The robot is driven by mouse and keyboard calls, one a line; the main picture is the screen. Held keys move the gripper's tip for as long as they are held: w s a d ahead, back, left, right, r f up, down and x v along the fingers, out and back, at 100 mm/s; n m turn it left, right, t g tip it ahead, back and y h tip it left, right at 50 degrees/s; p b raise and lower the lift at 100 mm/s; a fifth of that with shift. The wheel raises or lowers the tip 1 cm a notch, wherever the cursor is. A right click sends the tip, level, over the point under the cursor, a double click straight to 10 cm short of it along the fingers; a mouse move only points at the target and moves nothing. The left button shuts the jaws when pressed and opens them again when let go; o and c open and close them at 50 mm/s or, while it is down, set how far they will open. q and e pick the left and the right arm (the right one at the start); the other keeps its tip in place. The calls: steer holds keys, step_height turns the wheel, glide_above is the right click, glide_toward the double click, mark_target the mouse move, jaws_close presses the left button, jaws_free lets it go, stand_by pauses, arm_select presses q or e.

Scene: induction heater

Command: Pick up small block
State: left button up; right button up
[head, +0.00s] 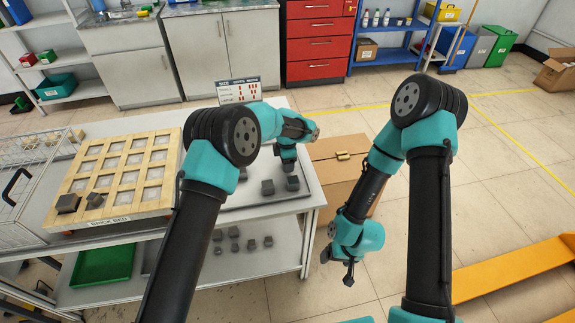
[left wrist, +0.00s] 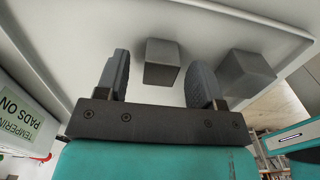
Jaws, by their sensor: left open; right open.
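Dark grey blocks stand on a pale tray (head: 250,200) on the right part of the bench. In the head view one block (head: 267,187) and another block (head: 292,183) are just below my left gripper (head: 288,167). The gripper is open and points down. In the left wrist view a small block (left wrist: 162,62) lies in the gap between the open fingers, nearer the left finger's tip, with no visible contact. A second block (left wrist: 246,73) is outside the right finger. My right gripper (head: 339,268) is open and empty, hanging low right of the bench.
A wooden grid marked "BRICK BED" (head: 155,175) holds two dark blocks at the left. Several small blocks and a green tray (head: 103,265) are on the lower shelf. A cardboard box (head: 325,150) stands right of the bench. A sign (head: 240,90) stands behind the tray.

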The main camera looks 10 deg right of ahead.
arm_select(q)
steer(key=shift+f, duration=0.35)
steer(key=shift+c, duration=0.3)
steer(key=c, duration=1.1)
steer(key=shift+r, duration=0.15)
steer(key=shift+r, duration=1.55)
steer(key=shift+s+r, duration=0.15)
steer(key=shift+r, duration=0.05)
steer(key=s+a, duration=0.1)
steer(key=s, duration=0.4)
steer(key=s+r, duration=0.1)
steer(key=s, duration=0.4)
steer(key=s+a, duration=0.1)
steer(key=s, duration=0.4)
steer(key=shift+s+a+r, duration=0.15)
steer(key=shift+s+a, duration=0.05)
steer(key=shift+a, duration=0.15)
